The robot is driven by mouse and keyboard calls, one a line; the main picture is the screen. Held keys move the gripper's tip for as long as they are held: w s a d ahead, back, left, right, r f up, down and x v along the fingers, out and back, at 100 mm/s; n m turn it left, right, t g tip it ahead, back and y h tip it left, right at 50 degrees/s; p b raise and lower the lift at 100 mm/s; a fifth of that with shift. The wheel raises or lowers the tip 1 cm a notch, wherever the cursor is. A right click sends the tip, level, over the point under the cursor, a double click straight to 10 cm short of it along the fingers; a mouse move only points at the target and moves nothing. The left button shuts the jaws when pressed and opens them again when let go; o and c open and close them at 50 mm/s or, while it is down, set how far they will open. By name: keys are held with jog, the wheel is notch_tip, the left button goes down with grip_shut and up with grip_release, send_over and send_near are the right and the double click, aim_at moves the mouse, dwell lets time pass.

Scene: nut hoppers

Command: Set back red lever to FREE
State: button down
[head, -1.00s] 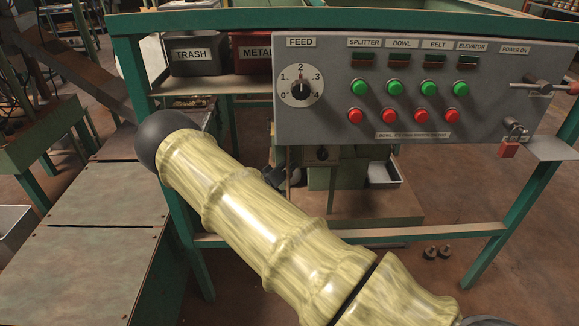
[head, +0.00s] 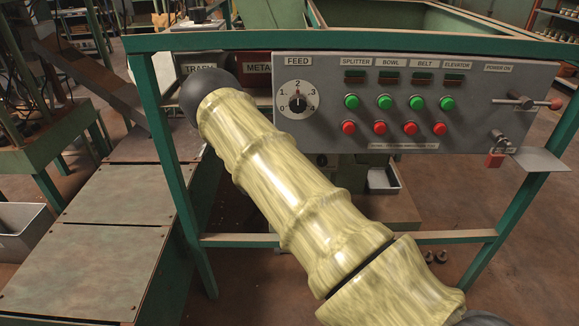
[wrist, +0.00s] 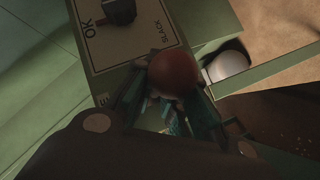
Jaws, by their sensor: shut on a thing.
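A round red-brown knob (wrist: 172,72), which looks like the red lever's end, shows in the wrist view. My gripper (wrist: 172,90) has its teal-edged fingers on either side of the knob and is shut on it. The lever's shaft is hidden by the knob and fingers. The word FREE cannot be read in full. In the head view my arm hides the gripper and this lever.
In the head view, a grey control panel (head: 330,128) with green and red buttons stands on a green frame (head: 163,130). A black switch knob (wrist: 118,12) sits on the label plate. A white bowl-like thing (wrist: 226,66) is to the right. Metal-topped tables (head: 110,210) stand left.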

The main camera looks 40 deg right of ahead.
jog(key=shift+s+a+n+g+y+p, duration=0.15)
jog(key=shift+a+n+g+y+p, duration=0.2)
jog(key=shift+y+p, duration=0.4)
jog(key=shift+f+p, duration=0.1)
jog(key=shift+p, duration=0.4)
jog(key=c, duration=1.5)
grip_release()
jog(key=shift+a+r, duration=0.3)
jog(key=shift+r, duration=0.25)
jog(key=shift+d+f, duration=0.1)
jog(key=shift+d, duration=0.2)
jog(key=v, duration=1.3)
jog(key=shift+w, duration=0.25)
jog(key=shift+f, duration=0.1)
